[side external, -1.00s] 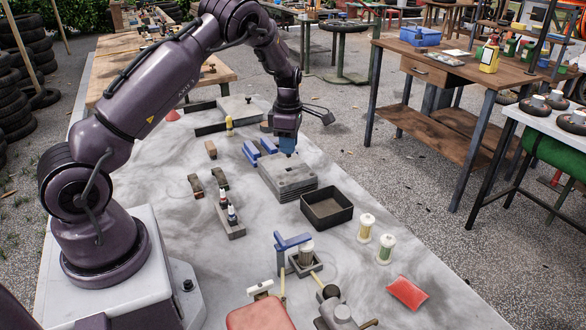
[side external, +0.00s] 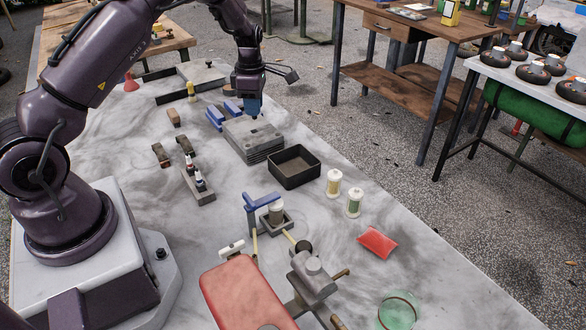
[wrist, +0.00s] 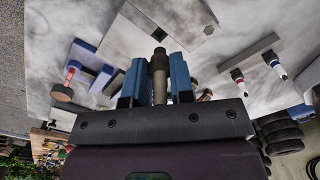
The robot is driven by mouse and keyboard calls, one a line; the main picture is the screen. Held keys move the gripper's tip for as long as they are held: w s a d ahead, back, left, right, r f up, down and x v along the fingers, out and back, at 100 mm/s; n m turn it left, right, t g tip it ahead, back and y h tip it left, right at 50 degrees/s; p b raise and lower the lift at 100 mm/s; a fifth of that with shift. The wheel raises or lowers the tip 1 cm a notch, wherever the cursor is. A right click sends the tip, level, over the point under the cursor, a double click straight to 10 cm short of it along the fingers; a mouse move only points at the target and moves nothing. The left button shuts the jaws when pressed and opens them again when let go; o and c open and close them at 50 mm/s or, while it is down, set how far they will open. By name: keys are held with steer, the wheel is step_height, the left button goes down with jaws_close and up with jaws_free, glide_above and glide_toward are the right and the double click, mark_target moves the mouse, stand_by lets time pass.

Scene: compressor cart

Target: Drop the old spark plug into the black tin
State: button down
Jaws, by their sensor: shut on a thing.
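My gripper (side external: 253,113) has blue fingers and points down at the far part of the grey layered block (side external: 262,149). In the wrist view the blue fingers (wrist: 158,66) are shut on the old spark plug (wrist: 159,65), dark at its end with a pale body. Its end shows between the fingers over the grey block. I cannot tell whether it is seated in the block or clear of it. The plug is hidden in the side view. The black tin (side external: 316,174) is open and stands just right of and nearer than the block.
A grey holder (side external: 205,197) with two banded plugs stands left of the tin. A blue clamp-like piece (side external: 214,119) lies close left of my gripper. Bare tabletop lies between the holder and the tin.

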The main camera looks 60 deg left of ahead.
steer(key=w+d+r, duration=0.1)
steer(key=d+r, duration=0.1)
steer(key=d, duration=0.6)
steer(key=w+d+r, duration=0.1)
steer(key=w+d, duration=0.1)
steer(key=d, duration=0.6)
steer(key=shift+s+f, duration=0.1)
steer(key=shift+f, duration=2.45)
steer(key=c, duration=0.9)
jaws_free()
step_height(320, 180, up, 13)
